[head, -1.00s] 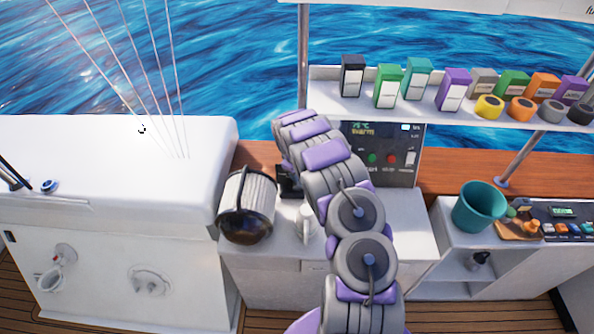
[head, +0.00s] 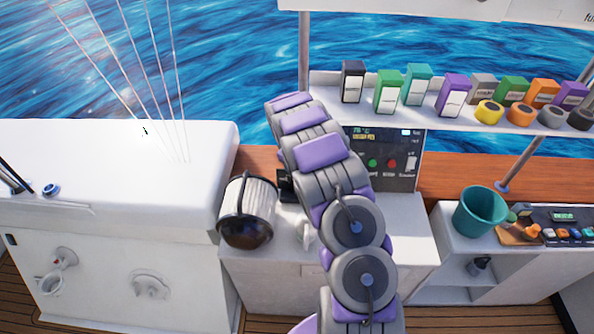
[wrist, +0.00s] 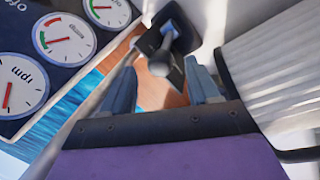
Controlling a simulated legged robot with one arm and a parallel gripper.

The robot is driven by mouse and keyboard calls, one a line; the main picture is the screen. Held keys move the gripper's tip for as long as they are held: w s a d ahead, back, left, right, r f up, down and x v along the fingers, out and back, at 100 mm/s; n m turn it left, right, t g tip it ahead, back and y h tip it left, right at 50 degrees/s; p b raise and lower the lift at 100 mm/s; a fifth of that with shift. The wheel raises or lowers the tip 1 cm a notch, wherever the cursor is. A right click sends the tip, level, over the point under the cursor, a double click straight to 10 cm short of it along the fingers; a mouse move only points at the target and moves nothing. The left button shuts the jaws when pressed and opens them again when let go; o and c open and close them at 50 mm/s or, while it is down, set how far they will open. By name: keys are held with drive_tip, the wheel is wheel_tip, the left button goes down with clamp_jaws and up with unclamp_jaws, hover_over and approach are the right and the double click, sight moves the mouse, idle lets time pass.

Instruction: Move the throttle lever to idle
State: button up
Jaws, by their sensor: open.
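The throttle lever (wrist: 160,62), with a grey rounded knob and a dark base plate, is at the upper middle of the wrist view. My gripper (wrist: 161,75) is open, with a blue-grey finger on each side of the knob in the picture. I cannot tell whether either finger touches it. In the head view, a small black part (head: 284,187) beside my arm seems to be the lever's mount, mostly covered. My arm hides the gripper there.
Round gauges (wrist: 68,40) are at the wrist view's upper left. A control panel (head: 385,160) is behind my arm. A teal bucket (head: 480,211) is at right.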

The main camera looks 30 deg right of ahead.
drive_tip(key=v, duration=0.8)
drive_tip(key=shift+r, duration=0.15)
drive_tip(key=shift+a, duration=0.1)
drive_tip(key=shift+c, duration=0.7)
drive_tip(key=w+a+m+b, duration=0.1)
drive_tip(key=w+a, duration=0.1)
drive_tip(key=w+a+f+m+g+b, duration=0.1)
drive_tip(key=w+m+b, duration=0.1)
drive_tip(key=w, duration=0.1)
drive_tip(key=w+a+f+m+b, duration=0.1)
drive_tip(key=w+a, duration=0.1)
drive_tip(key=shift+w+a+m+h, duration=0.35)
drive_tip(key=shift+w+m+h, duration=0.05)
clamp_jaws()
drive_tip(key=s+d+f+m+g+b, duration=0.1)
drive_tip(key=s+d+f+m+b, duration=0.2)
drive_tip(key=f+b, duration=0.6)
drive_tip(key=shift+s+d+f+m+g+h+b, duration=0.25)
drive_tip(key=shift+s+d+m+g+h+b, duration=0.15)
drive_tip(key=shift+d+m+b, duration=0.5)
